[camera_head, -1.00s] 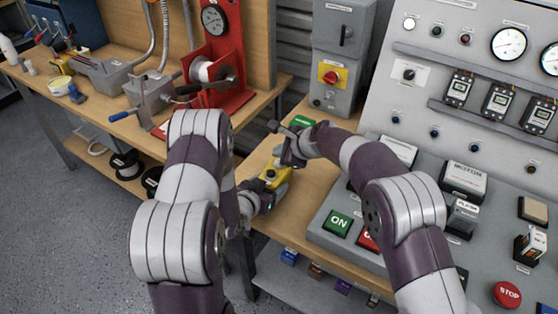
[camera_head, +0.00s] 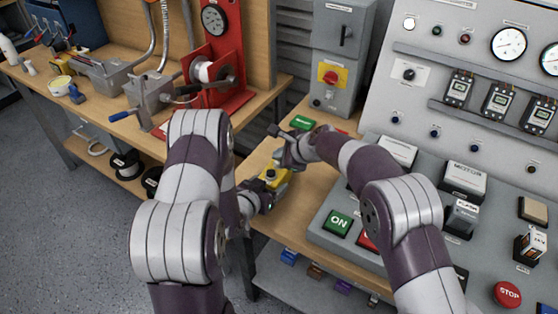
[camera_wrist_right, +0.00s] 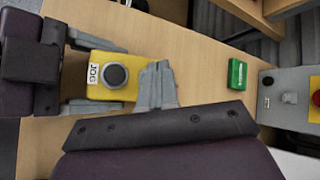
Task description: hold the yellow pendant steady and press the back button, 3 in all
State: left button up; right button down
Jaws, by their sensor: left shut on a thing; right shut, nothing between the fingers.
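The yellow pendant (camera_head: 280,183) is over the wooden bench top in the head view. In the right wrist view the pendant (camera_wrist_right: 128,58) shows a "JOG" label and one round dark button (camera_wrist_right: 114,75). My left gripper (camera_head: 264,192) is shut on the pendant, one finger along each side; its fingers also show in the right wrist view (camera_wrist_right: 92,74). My right gripper (camera_wrist_right: 156,78) is shut and empty, its fingertips over the pendant's right end, beside the round button. They hide that end, so no second button shows. I cannot tell whether they touch it.
A small green box (camera_wrist_right: 237,75) lies on the bench (camera_wrist_right: 200,50) right of the pendant. A grey switch box (camera_head: 338,75) with a red knob stands behind. The control panel (camera_head: 420,150) with an ON button (camera_head: 338,223) is at right, close to my right arm.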

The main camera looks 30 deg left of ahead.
jog(key=shift+f, duration=0.25)
dwell(0.3)
jog(key=shift+r, duration=3.4)
dwell(0.5)
notch_tip(320, 180, up, 4)
jog(key=shift+f, duration=0.1)
